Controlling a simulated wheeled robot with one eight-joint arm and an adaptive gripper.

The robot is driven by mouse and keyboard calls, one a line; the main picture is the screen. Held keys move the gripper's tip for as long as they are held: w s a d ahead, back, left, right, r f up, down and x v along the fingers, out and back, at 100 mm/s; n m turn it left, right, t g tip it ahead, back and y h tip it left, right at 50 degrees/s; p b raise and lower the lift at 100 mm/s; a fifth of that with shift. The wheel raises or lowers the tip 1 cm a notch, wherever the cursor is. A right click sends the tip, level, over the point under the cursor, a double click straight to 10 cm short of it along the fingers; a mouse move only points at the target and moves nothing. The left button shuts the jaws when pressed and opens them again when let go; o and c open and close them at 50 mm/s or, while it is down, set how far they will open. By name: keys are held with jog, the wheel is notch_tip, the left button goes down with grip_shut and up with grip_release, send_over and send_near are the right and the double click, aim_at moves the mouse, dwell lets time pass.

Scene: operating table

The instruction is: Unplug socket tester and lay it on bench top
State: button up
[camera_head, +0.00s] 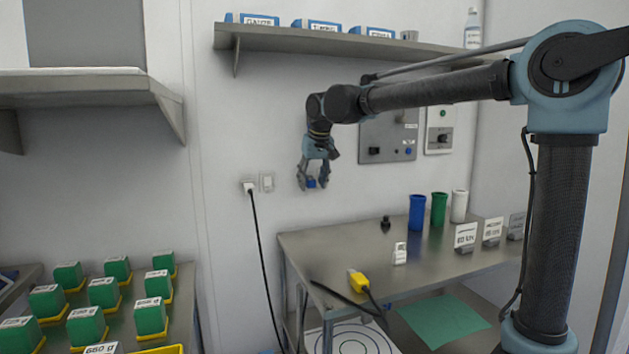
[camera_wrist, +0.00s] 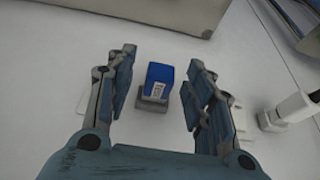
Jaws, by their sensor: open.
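The socket tester (camera_wrist: 158,78) is a small blue block with a white label, seated in a grey socket on the white wall. In the head view it shows as a small blue patch (camera_head: 311,184) between my fingers. My gripper (camera_wrist: 161,75) is open in the wrist view, one finger on each side of the tester, with visible gaps to both. In the head view my gripper (camera_head: 313,181) points down at the wall, above the back left of the bench. The bench top (camera_head: 335,250) is grey metal, and its left part is largely bare.
A white plug (camera_head: 249,187) with a black cable sits in the wall left of my gripper, beside a switch plate (camera_head: 267,182). The bench carries a yellow device (camera_head: 358,281), a white item (camera_head: 400,254), a dark knob (camera_head: 385,224) and coloured cups (camera_head: 417,213). A grey panel (camera_head: 388,137) is to the right.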

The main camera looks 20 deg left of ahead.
grip_shut()
jog(key=shift+r, duration=0.1)
jog(key=shift+s+d+r, duration=0.1)
jog(key=shift+s+d, duration=0.75)
jog(key=shift+s, duration=0.2)
jog(key=shift+s+d, duration=0.8)
jog(key=shift+s, duration=0.2)
dwell(2.6)
